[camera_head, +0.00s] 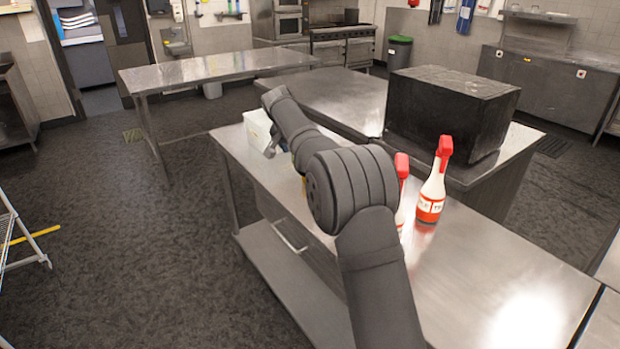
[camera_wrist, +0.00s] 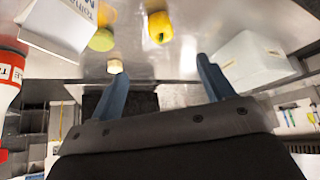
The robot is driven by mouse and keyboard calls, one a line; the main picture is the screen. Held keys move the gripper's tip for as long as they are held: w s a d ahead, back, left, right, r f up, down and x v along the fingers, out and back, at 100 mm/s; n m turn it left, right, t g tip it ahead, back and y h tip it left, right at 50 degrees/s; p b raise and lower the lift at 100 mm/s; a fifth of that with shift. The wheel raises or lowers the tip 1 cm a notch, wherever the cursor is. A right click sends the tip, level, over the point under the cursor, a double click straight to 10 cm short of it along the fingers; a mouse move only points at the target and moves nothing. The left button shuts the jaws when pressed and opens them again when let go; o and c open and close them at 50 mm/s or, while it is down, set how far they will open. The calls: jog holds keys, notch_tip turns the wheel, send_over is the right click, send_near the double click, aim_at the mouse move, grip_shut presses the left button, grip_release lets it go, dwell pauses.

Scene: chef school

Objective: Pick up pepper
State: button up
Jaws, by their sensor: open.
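A yellow pepper (camera_wrist: 160,29) lies on the steel table near the top middle of the wrist view. In the head view it cannot be made out clearly, as my arm hides much of that part of the table. My gripper (camera_wrist: 162,68) is open and empty in the wrist view. Its two fingers stand wide apart, and the pepper appears beyond the gap between them, apart from both. In the head view the gripper is mostly hidden behind my arm.
A white box (camera_wrist: 250,60) lies right of the fingers, also seen in the head view (camera_head: 257,128). A yellow-green round item (camera_wrist: 102,40), a small cream piece (camera_wrist: 115,66) and a white carton (camera_wrist: 62,26) lie left. Red-capped bottles (camera_head: 432,195) stand beside my arm.

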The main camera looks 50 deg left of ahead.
jog(key=x, duration=1)
jog(key=shift+w+f, duration=0.2)
jog(key=shift+f, duration=0.05)
jog(key=shift+a+x, duration=0.1)
jog(key=shift+x, duration=1.3)
jog(key=shift+a+x, duration=0.15)
jog(key=shift+x, duration=1.2)
jog(key=shift+r, duration=0.15)
jog(key=shift+c, duration=0.2)
jog(key=c, duration=1)
